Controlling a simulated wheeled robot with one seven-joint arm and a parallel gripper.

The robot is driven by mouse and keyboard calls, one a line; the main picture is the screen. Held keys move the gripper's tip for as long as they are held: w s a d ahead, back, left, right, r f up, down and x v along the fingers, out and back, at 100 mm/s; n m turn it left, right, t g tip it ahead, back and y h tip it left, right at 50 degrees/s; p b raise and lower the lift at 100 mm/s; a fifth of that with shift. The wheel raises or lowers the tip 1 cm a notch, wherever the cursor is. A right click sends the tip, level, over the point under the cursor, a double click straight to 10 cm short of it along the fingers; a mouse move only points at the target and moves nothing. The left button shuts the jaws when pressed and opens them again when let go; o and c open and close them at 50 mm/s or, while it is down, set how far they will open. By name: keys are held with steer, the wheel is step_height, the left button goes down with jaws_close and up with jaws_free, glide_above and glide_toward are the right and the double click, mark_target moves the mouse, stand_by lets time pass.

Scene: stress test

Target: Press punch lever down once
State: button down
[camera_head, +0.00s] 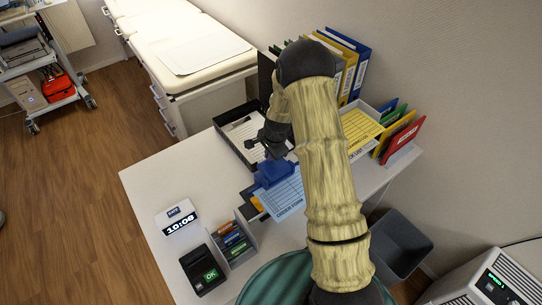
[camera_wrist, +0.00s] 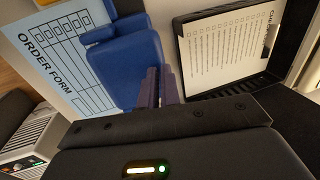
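The blue hole punch (camera_head: 268,175) stands on the white desk, partly hidden behind my arm in the head view. It also shows in the wrist view (camera_wrist: 122,70), with its broad blue lever plate just left of my fingers. A light blue order form (camera_head: 283,199) lies at the punch; it shows at upper left in the wrist view (camera_wrist: 62,52). My gripper (camera_wrist: 160,88) has its two dark fingers close together, with nothing seen held between them. The fingertips overlap the punch's right edge in the picture; whether they touch it I cannot tell.
A black tray (camera_head: 226,128) with a checklist sheet lies beside the punch. Binders (camera_head: 356,62) and a yellow-sheet tray (camera_head: 362,128) line the back. The desk's left is clear.

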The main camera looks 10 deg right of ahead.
steer(key=shift+a+f, duration=0.1)
steer(key=shift+f, duration=0.05)
step_height(320, 180, up, 4)
steer(key=p, duration=0.3)
steer(key=shift+w, duration=0.1)
steer(key=w+a+b+v, duration=0.1)
steer(key=w+b+v, duration=0.1)
steer(key=v, duration=0.8)
steer(key=shift+d+r, duration=0.15)
steer(key=shift+r, duration=0.1)
steer(key=s+r+n, duration=0.3)
steer(key=s+n, duration=0.3)
steer(key=s, duration=0.6)
steer(key=s+r+n+h, duration=0.1)
steer(key=s+r+n, duration=0.2)
steer(key=s+n, duration=0.4)
steer(key=s, duration=0.5)
steer(key=shift+s+r+n, duration=0.2)
steer(key=shift+r+n, duration=0.1)
steer(key=shift+r, duration=0.1)
